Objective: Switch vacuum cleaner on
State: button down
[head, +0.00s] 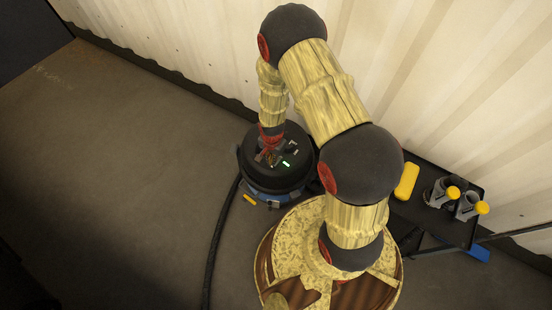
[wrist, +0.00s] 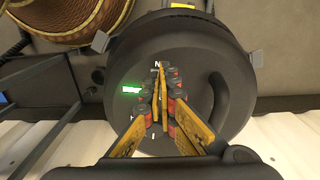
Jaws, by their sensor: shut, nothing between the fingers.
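The vacuum cleaner (head: 276,182) stands on the floor near the wall, with a round black lid and a blue lower body. Its lid (wrist: 207,58) fills much of the wrist view. A small green light (head: 286,163) glows on the lid; it also shows in the wrist view (wrist: 130,89), left of my fingers. My gripper (wrist: 159,70) is shut and empty, pointing down at the middle of the lid, with white marks around its fingertips. The switch is hidden behind the fingers, and I cannot tell whether they touch it. In the head view my gripper (head: 268,156) is small and partly blurred into the lid.
A black hose (head: 219,235) runs along the floor left of the vacuum. A dark cart (head: 448,226) at the right holds a yellow item (head: 406,180) and two yellow-topped bottles or tools. The corrugated wall (head: 180,35) is close behind. Floor at the left is clear.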

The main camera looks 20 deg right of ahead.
jog(key=shift+r+p, duration=1.75)
jog(key=shift+r, duration=0.8)
jog(key=s+r+n+g, duration=0.3)
jog(key=s+n, duration=0.1)
jog(key=s, duration=0.3)
jog(key=s+r+n+t, duration=0.2)
jog(key=r+t, duration=0.1)
jog(key=r, duration=1.2)
jog(key=s+r+n+t, duration=0.2)
jog(key=r, duration=1.4)
jog(key=s+r+n+t, duration=0.2)
jog(key=s+r+t, duration=0.1)
jog(key=r, duration=1.3)
jog(key=shift+n+t, duration=0.3)
jog(key=shift+n, duration=0.1)
